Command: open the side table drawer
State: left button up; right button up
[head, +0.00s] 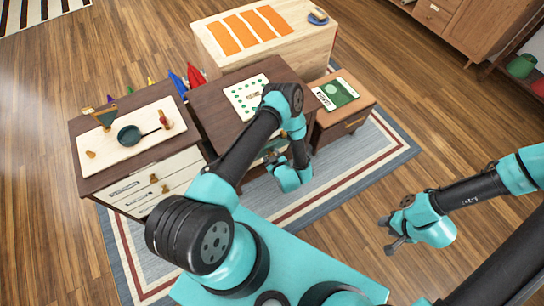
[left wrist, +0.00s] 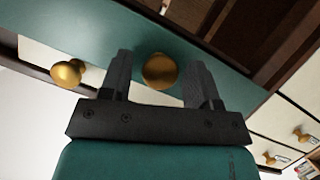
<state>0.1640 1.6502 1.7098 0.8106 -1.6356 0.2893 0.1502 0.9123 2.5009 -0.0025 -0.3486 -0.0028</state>
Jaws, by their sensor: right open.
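A dark brown side table (head: 207,105) stands in the middle in the head view, its front partly hidden by my left arm. Contact cannot be told. My right gripper (head: 389,235) is open and empty, away from the furniture.
A cabinet with white drawers (head: 160,185) stands left, holding a pan (head: 129,136). A small brown table (head: 363,102) stands right, and a light wooden chest (head: 310,52) behind. A striped rug (head: 392,150) lies in front. Wooden floor is clear at right.

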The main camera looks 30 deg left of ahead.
pick_arm(q)
grip_shut()
dwell(0.3)
jog(key=shift+s+d, duration=0.1)
